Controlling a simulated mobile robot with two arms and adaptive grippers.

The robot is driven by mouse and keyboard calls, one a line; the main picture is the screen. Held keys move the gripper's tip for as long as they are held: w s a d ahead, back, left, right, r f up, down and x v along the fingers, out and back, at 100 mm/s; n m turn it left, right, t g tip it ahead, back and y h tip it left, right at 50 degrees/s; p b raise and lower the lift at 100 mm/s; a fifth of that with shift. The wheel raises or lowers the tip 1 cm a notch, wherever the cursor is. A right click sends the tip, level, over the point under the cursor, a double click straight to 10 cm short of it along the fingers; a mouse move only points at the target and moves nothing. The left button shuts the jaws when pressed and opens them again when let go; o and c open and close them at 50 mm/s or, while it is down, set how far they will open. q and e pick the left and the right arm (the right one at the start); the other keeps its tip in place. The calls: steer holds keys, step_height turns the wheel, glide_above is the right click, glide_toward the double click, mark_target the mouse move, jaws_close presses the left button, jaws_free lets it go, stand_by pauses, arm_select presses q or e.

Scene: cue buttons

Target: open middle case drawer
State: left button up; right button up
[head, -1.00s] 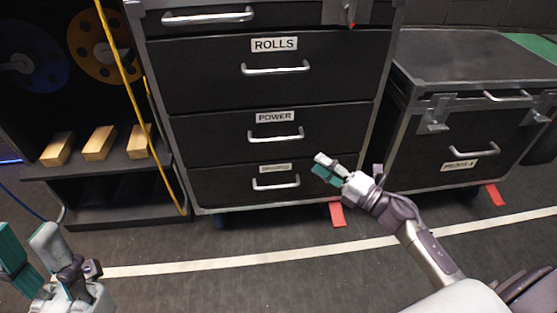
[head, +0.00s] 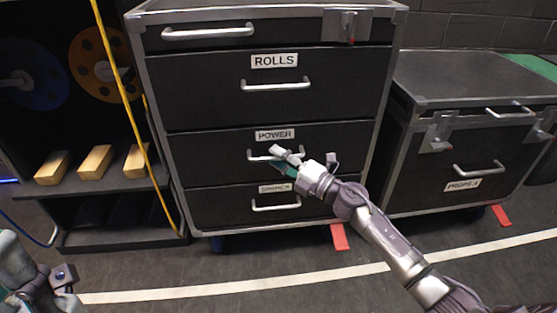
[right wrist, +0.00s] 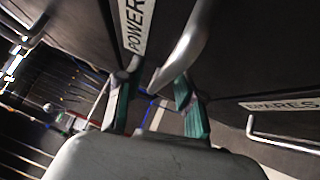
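The dark case (head: 258,108) has stacked drawers, all shut. The ROLLS drawer (head: 210,85) is above the POWER drawer (head: 200,152), and the SPARES drawer (head: 215,207) is lowest. My right gripper (head: 284,161) is at the right part of the POWER drawer's silver handle (head: 258,156) and hides some of it. In the right wrist view, the teal-padded fingers of my right gripper (right wrist: 155,100) are apart, with the POWER handle (right wrist: 185,50) reaching between them. I cannot tell if they touch it. My left gripper (head: 25,285) is cut off at the lower left, away from the case.
A lower case labelled PROPS (head: 455,150) stands to the right. An open shelf (head: 110,200) with wooden blocks (head: 95,160) stands to the left, with a yellow cable (head: 128,85) in front. The floor before the case (head: 300,258) is clear.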

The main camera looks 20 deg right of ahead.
steer(key=shift+w+a, duration=0.1)
steer(key=shift+w, duration=0.05)
steer(key=shift+c, duration=0.3)
jaws_close()
